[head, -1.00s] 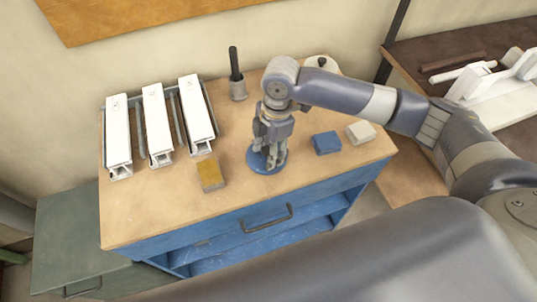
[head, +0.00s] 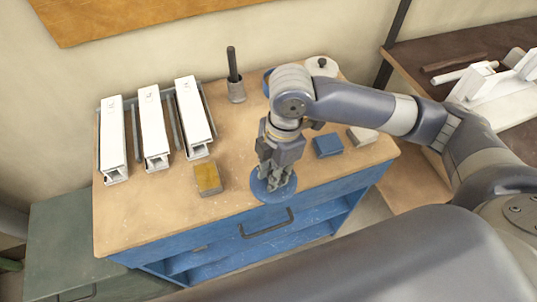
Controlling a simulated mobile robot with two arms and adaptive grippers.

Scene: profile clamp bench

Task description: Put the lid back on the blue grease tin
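The blue lid (head: 259,188) is a flat round disc at the front edge of the bench top. My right gripper (head: 274,182) is over it with its fingers pointing down, closed at the disc's middle, and appears to hold it above the bench. The exact finger contact is too small to see. A blue rim (head: 266,82), likely the grease tin, shows behind my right arm; most of it is hidden. My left gripper is not in view.
A dark-handled tool in a grey cup (head: 236,90), a yellow-topped block (head: 208,178), a blue block (head: 327,145), a pale block (head: 362,136) and a white round pot with black knob (head: 321,66) stand around.

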